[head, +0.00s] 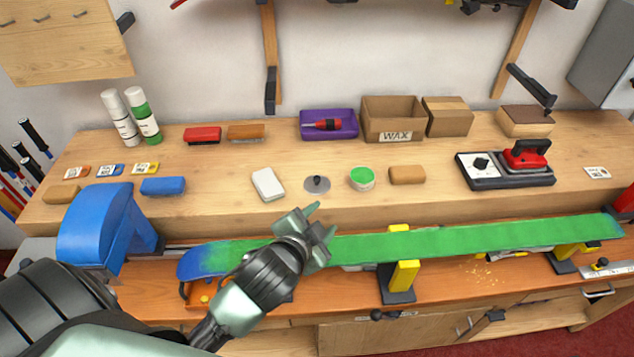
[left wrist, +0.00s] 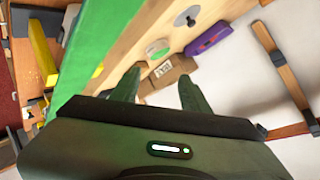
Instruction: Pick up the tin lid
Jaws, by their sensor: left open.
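The tin lid (head: 317,185) is a grey metal disc with a dark knob, lying flat on the bench's raised shelf. It also shows near the top of the left wrist view (left wrist: 187,18). A round tin with a green top (head: 361,178) stands just right of it and also shows in the left wrist view (left wrist: 157,48). My left gripper (head: 322,221) is open and empty, in front of the lid and apart from it, over the green ski's area. In the left wrist view its two fingers (left wrist: 157,84) point toward the shelf. My right gripper is not in view.
A green ski or board (head: 450,241) lies across yellow-topped supports (head: 403,277) along the front. A white block (head: 268,184) lies left of the lid, a tan block (head: 407,174) right of the tin. Behind are a purple tray (head: 328,124) and a WAX box (head: 393,119).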

